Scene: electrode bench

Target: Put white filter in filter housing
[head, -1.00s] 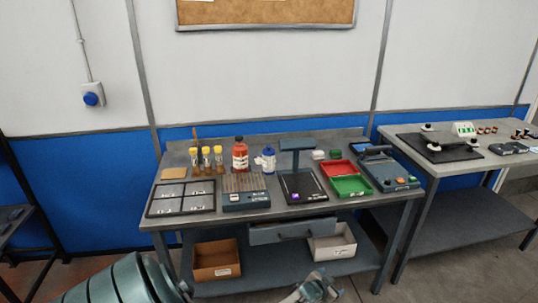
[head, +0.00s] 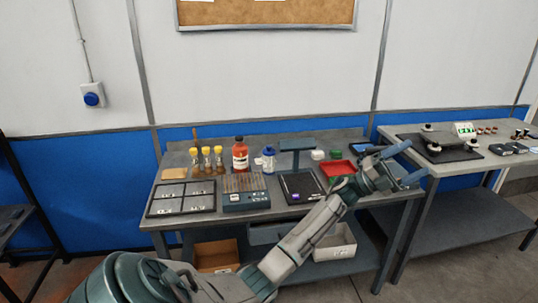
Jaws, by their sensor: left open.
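I cannot pick out the white filter or the filter housing with certainty. A small white block (head: 317,154) stands at the back of the bench, beside a small green block (head: 335,154), but I cannot tell what it is. My left gripper (head: 412,163) is open, its fingers spread and pointing right, with nothing visible between them. It appears over the right end of the bench, in front of the grey device there, which it largely hides. My right gripper is not in view.
A second table (head: 470,163) stands right.

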